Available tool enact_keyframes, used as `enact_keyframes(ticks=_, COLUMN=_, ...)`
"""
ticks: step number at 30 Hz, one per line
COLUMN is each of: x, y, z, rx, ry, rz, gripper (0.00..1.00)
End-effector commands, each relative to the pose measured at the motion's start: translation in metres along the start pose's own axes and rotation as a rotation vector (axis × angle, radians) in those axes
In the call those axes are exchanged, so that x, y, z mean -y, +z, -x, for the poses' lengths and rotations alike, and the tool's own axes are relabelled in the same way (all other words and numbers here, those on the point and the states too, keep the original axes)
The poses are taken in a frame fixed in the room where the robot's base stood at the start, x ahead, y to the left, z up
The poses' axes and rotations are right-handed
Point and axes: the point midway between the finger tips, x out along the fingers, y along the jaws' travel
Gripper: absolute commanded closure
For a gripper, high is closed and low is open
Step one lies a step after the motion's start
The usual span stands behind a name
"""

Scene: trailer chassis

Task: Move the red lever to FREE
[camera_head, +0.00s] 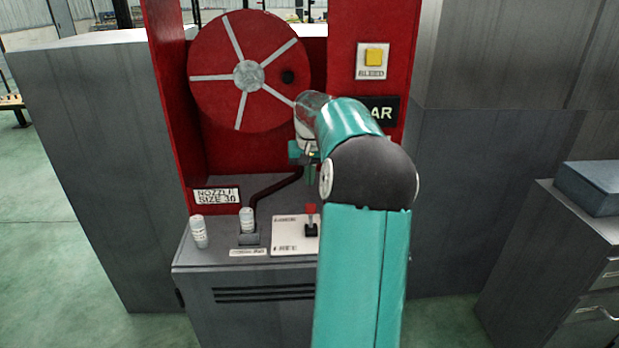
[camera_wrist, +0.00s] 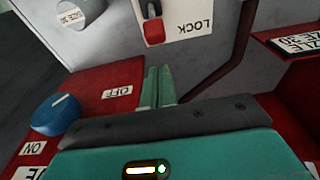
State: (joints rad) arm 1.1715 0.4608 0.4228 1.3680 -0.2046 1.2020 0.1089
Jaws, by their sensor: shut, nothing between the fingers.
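The red lever (camera_head: 311,209) stands on a dark base at the right of a white plate (camera_head: 287,245) on the grey cabinet top. The plate's small labels are too blurred to read in the head view. In the wrist view the lever's red handle (camera_wrist: 154,31) shows at the top, beside the upside-down word LOCK (camera_wrist: 194,27); no FREE label is legible. My gripper (camera_wrist: 160,72) is shut and empty, its green fingertips just short of the lever in that picture, with a gap between. In the head view my arm partly hides the gripper (camera_head: 303,155), above and behind the lever.
A red reel (camera_head: 222,80) with white spokes stands behind. Two pale cylinders, one at the left (camera_head: 199,232) and one in a holder (camera_head: 247,221), stand left of the plate. A dark red hose (camera_head: 272,188) runs nearby. A blue knob (camera_wrist: 56,114) sits beside OFF and ON labels.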

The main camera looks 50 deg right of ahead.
Motion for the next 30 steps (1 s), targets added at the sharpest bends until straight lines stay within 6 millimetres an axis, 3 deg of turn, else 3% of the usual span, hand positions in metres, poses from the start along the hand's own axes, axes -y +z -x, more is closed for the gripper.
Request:
enact_keyframes(ticks=6, x=0.000, y=0.001, z=-0.043, rx=0.004, ry=-0.001, rz=0.000, gripper=1.00)
enact_keyframes(ticks=12, x=0.000, y=0.001, z=-0.069, rx=0.003, ry=0.000, rz=0.001, gripper=1.00)
enact_keyframes(ticks=30, x=0.001, y=0.001, z=-0.074, rx=-0.013, ry=0.001, rz=0.001, gripper=1.00)
